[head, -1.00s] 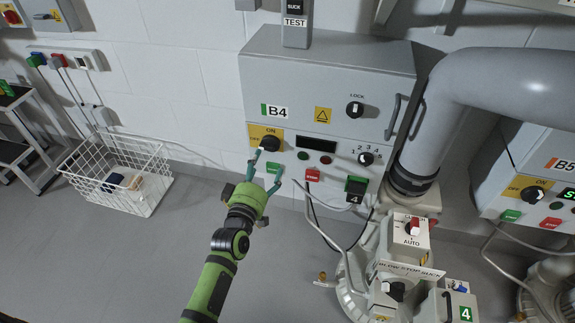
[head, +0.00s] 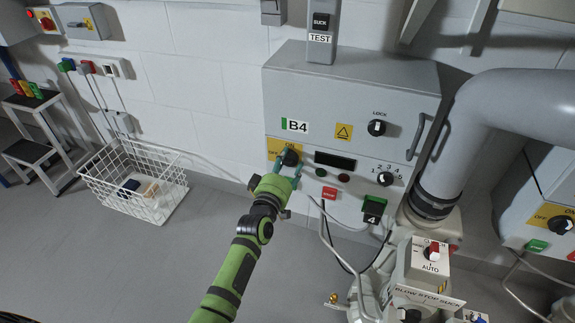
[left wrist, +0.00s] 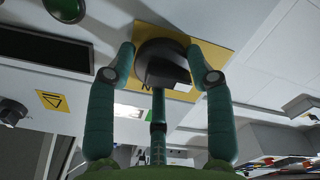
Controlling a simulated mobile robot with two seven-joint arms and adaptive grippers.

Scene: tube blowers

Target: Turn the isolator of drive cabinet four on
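Cabinet B4 (head: 345,92) is a grey wall box with a green-marked B4 label. Its isolator is a black round knob (head: 291,156) on a yellow plate (head: 274,150) marked ON. It also shows in the left wrist view as a black knob (left wrist: 165,70) with a raised bar handle. My left gripper (head: 290,161) is at the knob, fingers open, with one teal finger on each side of it. In the left wrist view the fingertips (left wrist: 161,56) straddle the knob; I cannot tell whether they touch it. The OFF end of the plate is hidden. My right gripper is not in view.
A large grey pipe (head: 500,100) stands at right. A white wire basket (head: 135,180) sits on the floor at left.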

